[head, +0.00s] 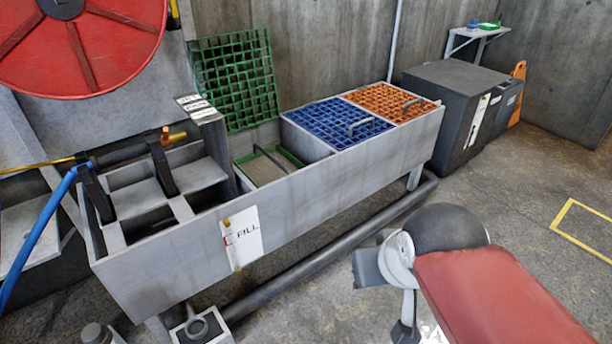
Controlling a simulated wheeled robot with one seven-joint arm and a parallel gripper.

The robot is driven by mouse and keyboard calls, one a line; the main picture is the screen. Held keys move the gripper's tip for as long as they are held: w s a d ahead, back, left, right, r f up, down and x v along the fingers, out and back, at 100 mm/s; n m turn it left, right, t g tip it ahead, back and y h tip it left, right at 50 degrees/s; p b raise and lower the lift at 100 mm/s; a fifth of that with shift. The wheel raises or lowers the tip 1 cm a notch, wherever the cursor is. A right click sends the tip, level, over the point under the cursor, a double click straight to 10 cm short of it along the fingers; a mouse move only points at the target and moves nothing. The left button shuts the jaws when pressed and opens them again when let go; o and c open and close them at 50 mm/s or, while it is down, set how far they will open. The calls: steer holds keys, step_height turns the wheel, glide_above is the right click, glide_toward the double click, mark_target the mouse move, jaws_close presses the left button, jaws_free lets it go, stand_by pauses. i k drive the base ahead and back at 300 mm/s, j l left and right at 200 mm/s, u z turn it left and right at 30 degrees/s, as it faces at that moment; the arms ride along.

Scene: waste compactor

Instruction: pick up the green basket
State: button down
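The green basket (291,157) sits inside the long grey trough, in the compartment below a raised green grid lid (236,80). Its green rim, a dark bar handle and a grey inside show; its lower part is hidden by the trough's front wall. My arm, with a red link and a dark rounded joint, is at the lower right, apart from the trough and well to the right of the basket. I cannot make out my gripper's fingers in this view.
The grey trough (330,190) also has a shut blue grid lid (338,122) and a shut orange grid lid (388,101). A dark pipe (320,255) runs low along its front. A dark box (450,100) stands beyond its right end. Floor at the right is clear.

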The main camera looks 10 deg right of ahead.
mark_target(265, 166)
steer(key=i+l+u, duration=0.5)
steer(key=i, duration=0.2)
steer(key=i+l+u, duration=0.5)
steer(key=l, duration=0.25)
steer(key=i, duration=0.1)
